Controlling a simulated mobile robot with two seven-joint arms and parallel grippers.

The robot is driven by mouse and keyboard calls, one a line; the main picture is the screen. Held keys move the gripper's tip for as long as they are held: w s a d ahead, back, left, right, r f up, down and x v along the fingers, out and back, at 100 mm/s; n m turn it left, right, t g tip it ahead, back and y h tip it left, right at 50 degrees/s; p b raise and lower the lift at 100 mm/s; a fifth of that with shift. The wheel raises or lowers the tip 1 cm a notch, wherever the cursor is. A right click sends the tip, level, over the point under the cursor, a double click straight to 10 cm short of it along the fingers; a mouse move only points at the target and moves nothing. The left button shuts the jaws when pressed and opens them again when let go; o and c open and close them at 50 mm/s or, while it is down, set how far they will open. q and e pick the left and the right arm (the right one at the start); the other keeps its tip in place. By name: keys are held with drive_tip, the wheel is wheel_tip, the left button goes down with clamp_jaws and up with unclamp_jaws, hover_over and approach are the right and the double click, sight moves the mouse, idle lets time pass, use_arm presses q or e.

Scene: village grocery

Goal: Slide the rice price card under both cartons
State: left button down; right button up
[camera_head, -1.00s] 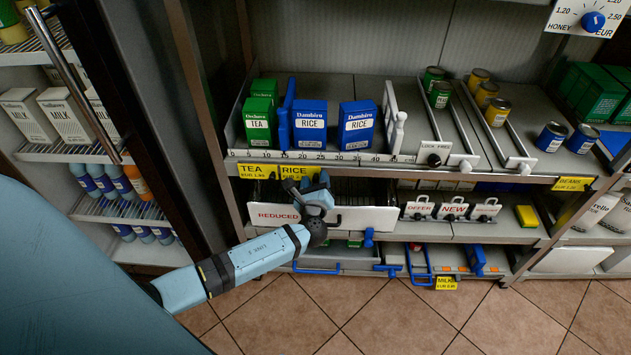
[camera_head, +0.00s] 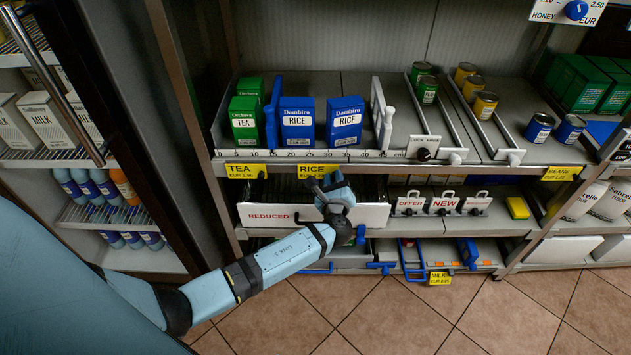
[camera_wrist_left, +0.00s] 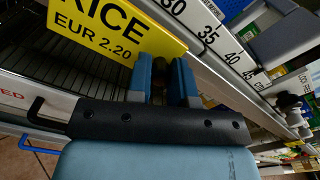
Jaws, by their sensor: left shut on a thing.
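The yellow rice price card (camera_head: 318,171) hangs on the shelf's front rail (camera_head: 280,155), below the gap between the two blue rice cartons, the left one (camera_head: 297,122) and the right one (camera_head: 346,121). Both cartons stand upright on the shelf. My left gripper (camera_head: 328,184) is at the card's lower edge, shut on it. In the left wrist view the card (camera_wrist_left: 115,28) fills the top left, with the gripper fingers (camera_wrist_left: 165,78) at its lower edge. The exact grip point is partly hidden. My right gripper is not in view.
The yellow tea card (camera_head: 246,170) is on the same rail to the left, under the green tea cartons (camera_head: 245,120). A blue divider (camera_head: 272,115) stands left of the rice and a white pusher (camera_head: 382,115) right of it. A reduced-goods bin (camera_head: 270,215) lies below.

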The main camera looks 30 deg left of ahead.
use_arm(q)
drive_tip(key=shift+w+d, duration=0.2)
drive_tip(key=shift+d, duration=0.15)
drive_tip(key=c, duration=1)
unclamp_jaws()
